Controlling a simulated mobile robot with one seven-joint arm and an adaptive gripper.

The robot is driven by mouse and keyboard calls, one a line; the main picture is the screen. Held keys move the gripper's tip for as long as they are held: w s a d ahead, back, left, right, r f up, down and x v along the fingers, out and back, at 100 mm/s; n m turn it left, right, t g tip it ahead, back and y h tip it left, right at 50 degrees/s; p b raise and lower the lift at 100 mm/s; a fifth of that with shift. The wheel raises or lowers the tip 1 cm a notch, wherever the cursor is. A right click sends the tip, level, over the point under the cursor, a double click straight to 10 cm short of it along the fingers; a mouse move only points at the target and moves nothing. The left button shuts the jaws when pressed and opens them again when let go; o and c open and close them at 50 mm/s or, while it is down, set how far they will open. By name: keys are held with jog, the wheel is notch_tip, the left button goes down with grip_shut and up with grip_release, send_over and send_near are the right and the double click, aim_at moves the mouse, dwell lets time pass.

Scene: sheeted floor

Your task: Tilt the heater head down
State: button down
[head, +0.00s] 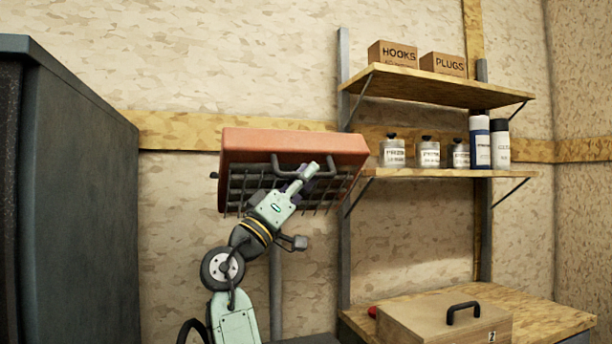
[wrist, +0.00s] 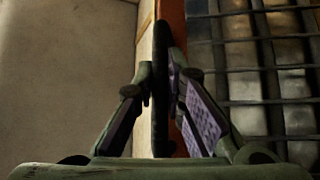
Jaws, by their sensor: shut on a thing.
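The heater head (head: 295,147) is a red-orange box with a dark wire grille on its face. In the head view it sits on a grey post at picture centre, its grille facing forward and tilted downward. A dark handle bar (head: 290,168) runs along its front edge. My gripper (head: 308,172) reaches up to this handle. In the wrist view my gripper (wrist: 170,95) has its two fingers on either side of the dark handle (wrist: 162,85), shut on it. The grille (wrist: 265,75) fills the right of that view. My fingers hide part of the handle in the head view.
A tall dark cabinet (head: 75,200) stands close at the left. Wall shelves (head: 440,86) at the right hold boxes and several bottles and cans. Below them, a wooden case (head: 445,318) with a black handle rests on a bench (head: 545,315).

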jog(key=shift+f, duration=0.4)
jog(key=c, duration=1.7)
grip_release()
jog(key=shift+o, duration=0.2)
notch_tip(320, 180, up, 10)
jog(key=shift+r, duration=0.1)
jog(key=shift+w+a, duration=0.1)
